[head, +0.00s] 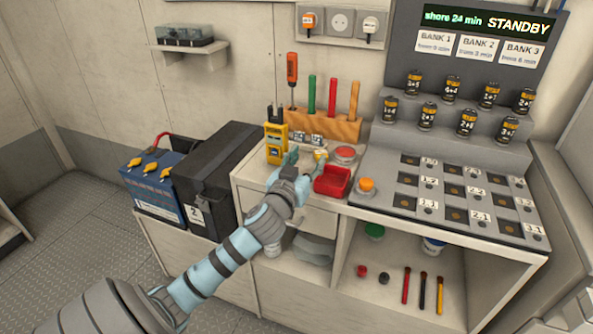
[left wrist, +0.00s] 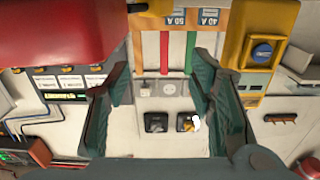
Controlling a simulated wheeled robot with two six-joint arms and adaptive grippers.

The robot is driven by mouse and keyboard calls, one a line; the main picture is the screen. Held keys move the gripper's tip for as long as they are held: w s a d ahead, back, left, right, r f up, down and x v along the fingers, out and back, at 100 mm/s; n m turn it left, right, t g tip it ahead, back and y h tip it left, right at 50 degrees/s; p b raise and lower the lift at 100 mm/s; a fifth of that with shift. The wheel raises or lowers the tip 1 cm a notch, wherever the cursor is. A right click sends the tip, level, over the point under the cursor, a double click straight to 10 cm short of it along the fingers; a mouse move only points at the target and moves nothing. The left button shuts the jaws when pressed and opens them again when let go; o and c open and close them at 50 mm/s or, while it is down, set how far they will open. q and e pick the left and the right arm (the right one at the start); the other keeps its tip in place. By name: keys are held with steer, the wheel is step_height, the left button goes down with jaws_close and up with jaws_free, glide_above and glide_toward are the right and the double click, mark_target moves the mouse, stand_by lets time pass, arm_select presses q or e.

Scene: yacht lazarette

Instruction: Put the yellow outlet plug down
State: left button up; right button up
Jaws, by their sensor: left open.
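A small yellow plug (head: 320,155) sits on the counter, behind the red bin and in front of the fuse blocks. It is partly covered by a finger of my left gripper. In the left wrist view its yellow and dark edge (left wrist: 150,8) shows at the top, beside the red bin, cut off by the frame. My left gripper (head: 304,163) is open just in front of the plug, with its fingers apart. In the left wrist view the space between the fingertips (left wrist: 160,72) looks empty. I cannot tell whether a finger touches the plug. My right gripper is not in view.
A yellow tester (head: 275,143) stands left of the gripper and a red bin (head: 332,181) right of it. A tool rack (head: 335,127) stands behind. Wall outlets (head: 341,22) are above.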

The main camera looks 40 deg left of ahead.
arm_select(q)
steer(key=v, duration=0.9)
steer(key=shift+p, duration=0.3)
